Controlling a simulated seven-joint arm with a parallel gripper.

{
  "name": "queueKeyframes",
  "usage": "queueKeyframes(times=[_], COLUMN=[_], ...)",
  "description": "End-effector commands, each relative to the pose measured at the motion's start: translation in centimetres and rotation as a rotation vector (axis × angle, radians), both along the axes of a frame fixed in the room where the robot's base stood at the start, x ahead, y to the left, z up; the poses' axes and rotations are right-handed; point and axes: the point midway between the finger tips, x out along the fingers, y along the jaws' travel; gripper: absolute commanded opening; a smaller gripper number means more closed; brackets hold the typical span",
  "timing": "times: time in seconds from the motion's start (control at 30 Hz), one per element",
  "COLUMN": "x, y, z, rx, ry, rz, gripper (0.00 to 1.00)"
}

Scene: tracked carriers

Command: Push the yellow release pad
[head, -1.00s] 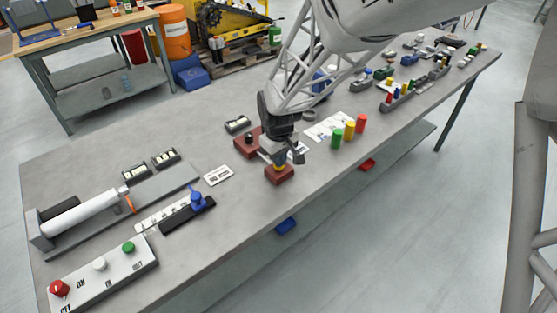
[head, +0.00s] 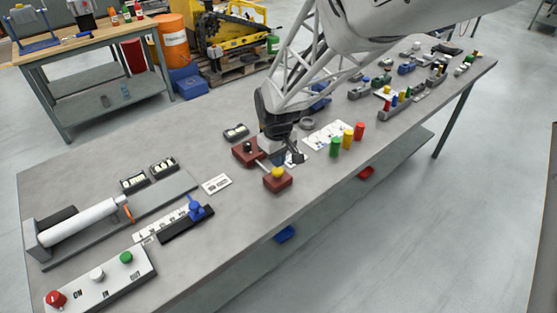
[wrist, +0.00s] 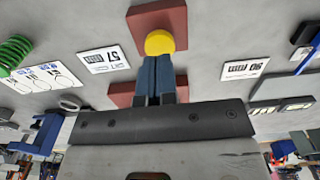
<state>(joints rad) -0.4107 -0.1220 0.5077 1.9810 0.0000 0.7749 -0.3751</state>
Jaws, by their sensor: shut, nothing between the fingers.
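The yellow release pad (head: 278,172) is a round knob on a dark red block (head: 279,184) near the table's front edge. In the wrist view the yellow pad (wrist: 159,42) sits just beyond my fingertips. My gripper (wrist: 156,60) is shut and empty, its two blue fingers pressed together. In the head view my gripper (head: 291,158) hangs behind and slightly right of the pad, which is in plain view. I see no contact there. In the wrist view the tips meet the pad's edge in the picture, and the gap in depth cannot be told.
A white label card (head: 217,184) lies to the left. A control panel (head: 102,280) is at the front left.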

Motion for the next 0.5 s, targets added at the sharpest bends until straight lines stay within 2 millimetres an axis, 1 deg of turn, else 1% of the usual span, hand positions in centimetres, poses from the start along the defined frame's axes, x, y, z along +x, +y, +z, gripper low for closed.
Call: queueKeyframes(times=[0.3,0.5], x=[0.0,0.0], y=[0.0,0.0], z=[1.6,2.0], rx=[0.0,0.0], ry=[0.0,0.0], rz=[0.0,0.0], gripper=[0.0,0.0])
